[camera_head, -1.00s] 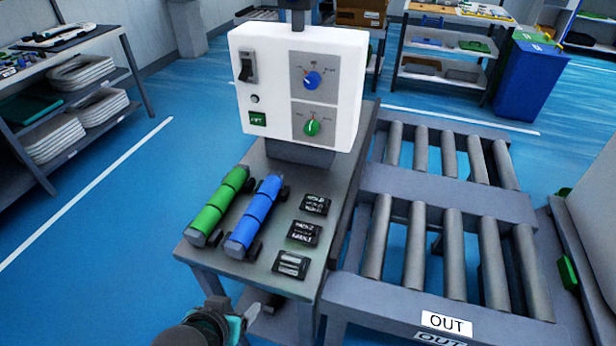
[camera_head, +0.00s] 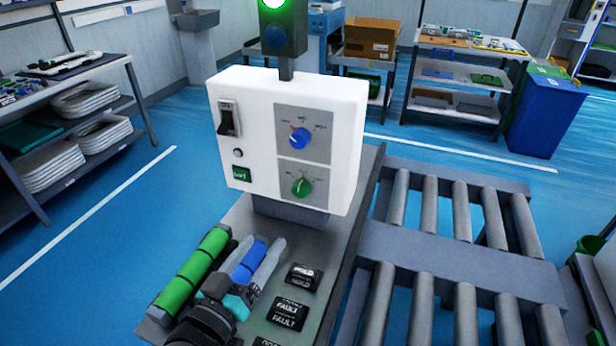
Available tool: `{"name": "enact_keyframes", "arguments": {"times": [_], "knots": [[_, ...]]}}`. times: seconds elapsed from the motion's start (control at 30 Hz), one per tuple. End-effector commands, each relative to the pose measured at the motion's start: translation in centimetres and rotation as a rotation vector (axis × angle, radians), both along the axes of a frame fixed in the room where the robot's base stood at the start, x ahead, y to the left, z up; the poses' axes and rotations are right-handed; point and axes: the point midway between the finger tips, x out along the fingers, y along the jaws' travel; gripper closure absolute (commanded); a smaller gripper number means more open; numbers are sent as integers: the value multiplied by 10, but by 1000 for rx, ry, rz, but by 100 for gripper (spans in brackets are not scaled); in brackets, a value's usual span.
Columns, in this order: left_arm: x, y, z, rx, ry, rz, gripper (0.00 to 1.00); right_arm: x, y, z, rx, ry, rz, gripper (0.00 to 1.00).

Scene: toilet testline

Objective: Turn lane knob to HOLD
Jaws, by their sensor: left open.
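A white control box (camera_head: 262,108) stands at the back of a grey stand. Its upper grey plate carries a blue knob (camera_head: 299,139), its marker toward the upper left. Below it is a green knob (camera_head: 301,188), its marker pointing about upward. The lettering around both knobs is too small to read, so I cannot tell which one is the lane knob. My left gripper (camera_head: 261,247) is open and empty, below and in front of the box, apart from both knobs. It covers part of the blue roller. My right gripper is not in view.
A black rocker switch (camera_head: 229,119) and a green display (camera_head: 242,174) are on the box's left. A green lamp (camera_head: 274,8) glows above it. A green roller (camera_head: 192,272), blue roller (camera_head: 249,262) and dark labelled blocks (camera_head: 288,313) lie on the stand. Roller conveyors (camera_head: 440,225) run along the right.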

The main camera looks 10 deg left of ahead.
Motion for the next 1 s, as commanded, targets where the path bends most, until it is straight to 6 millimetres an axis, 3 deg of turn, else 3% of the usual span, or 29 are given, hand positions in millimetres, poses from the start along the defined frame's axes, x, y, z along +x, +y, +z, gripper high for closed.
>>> {"name": "enact_keyframes", "arguments": {"times": [0.23,0.43,1.0], "knots": [[11,-4,2,-7,-13,-8,27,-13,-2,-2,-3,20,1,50],[37,-10,2,-7,-14,-7,27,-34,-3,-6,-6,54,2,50],[118,-29,1,-6,-12,-6,27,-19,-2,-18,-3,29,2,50]]}}
